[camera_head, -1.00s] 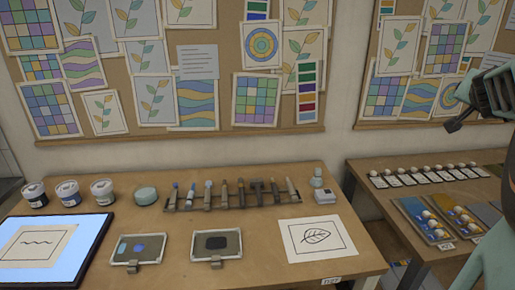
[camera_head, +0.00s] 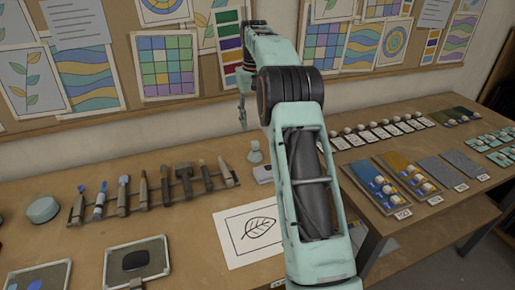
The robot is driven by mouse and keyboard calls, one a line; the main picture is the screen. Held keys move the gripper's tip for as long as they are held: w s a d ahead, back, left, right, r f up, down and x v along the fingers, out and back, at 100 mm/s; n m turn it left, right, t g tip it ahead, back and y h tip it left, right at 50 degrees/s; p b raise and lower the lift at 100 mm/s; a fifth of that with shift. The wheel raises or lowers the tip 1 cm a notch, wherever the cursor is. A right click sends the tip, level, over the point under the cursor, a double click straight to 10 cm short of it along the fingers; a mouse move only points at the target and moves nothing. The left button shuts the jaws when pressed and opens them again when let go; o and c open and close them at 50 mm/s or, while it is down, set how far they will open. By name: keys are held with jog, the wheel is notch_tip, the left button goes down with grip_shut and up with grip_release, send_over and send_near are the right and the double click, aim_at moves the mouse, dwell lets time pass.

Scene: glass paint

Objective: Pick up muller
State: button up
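A small pale, glassy piece with a narrow neck and wider base (camera_head: 255,153) stands upright near the back of the left table; it looks like the muller. My arm crosses the middle of the view. My gripper (camera_head: 242,122) hangs at the far end of the arm, in front of the pinboard, pointing down. It appears above and slightly left of the muller in the picture, with nothing seen in it. It is too small and partly hidden to tell whether it is open.
A small pale box (camera_head: 263,174) stands just in front of the muller. A rack of brushes and tools (camera_head: 155,193) is to its left. A leaf drawing (camera_head: 248,234) lies nearer. Another table (camera_head: 400,160) holds tiles and sample trays at right.

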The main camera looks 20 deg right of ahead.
aim_at(255, 142)
jog(key=f, duration=0.5)
jog(key=shift+s+f+b, duration=0.25)
jog(key=shift+f+b, duration=0.05)
jog(key=shift+b, duration=0.1)
jog(key=shift+d+f, duration=0.1)
jog(key=shift+f, duration=2.7)
grip_shut()
